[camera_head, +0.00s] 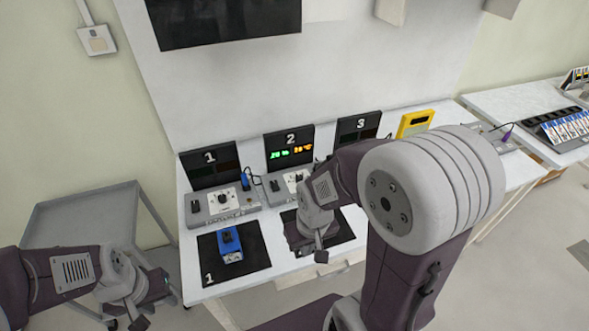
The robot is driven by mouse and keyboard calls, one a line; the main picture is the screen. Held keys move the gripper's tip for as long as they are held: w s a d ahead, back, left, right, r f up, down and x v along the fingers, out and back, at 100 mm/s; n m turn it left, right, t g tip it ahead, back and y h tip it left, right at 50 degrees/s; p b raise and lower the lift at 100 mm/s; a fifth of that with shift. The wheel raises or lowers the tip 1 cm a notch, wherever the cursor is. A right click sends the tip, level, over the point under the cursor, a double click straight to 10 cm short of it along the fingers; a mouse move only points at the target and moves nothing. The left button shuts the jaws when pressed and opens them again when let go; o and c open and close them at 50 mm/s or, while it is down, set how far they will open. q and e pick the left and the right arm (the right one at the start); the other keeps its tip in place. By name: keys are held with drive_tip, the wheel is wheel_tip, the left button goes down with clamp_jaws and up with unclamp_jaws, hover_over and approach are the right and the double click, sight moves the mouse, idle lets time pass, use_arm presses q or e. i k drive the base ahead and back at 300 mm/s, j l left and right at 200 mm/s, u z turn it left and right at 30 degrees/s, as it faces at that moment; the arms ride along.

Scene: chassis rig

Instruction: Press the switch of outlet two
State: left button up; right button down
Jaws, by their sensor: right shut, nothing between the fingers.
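Outlet two is the middle unit, with a black display (289,139) marked 2 that shows lit green and orange digits. Its grey control box (276,199) sits below the display, with a small dark switch (276,185) on its left part. My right arm hides the right part of this box. My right gripper (319,250) is shut and empty. It points down in front of the box, over the black mat of station two. My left gripper (152,300) is at the lower left, off the table's left edge, and its fingers are too unclear to judge.
Outlet one (209,165) stands to the left with a dark display, and a blue device (231,246) lies on mat 1. Outlet three (358,127) is partly hidden by my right arm. A yellow device (415,122) stands further right. A grey cart (85,215) is left of the table.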

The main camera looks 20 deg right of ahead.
sight(275, 187)
drive_tip(key=i+l+u, duration=0.15)
drive_tip(key=l+u, duration=0.25)
drive_tip(key=i+l+u, duration=0.1)
drive_tip(key=l+u, duration=0.15)
drive_tip(key=u, duration=0.15)
drive_tip(key=l+u, duration=0.4)
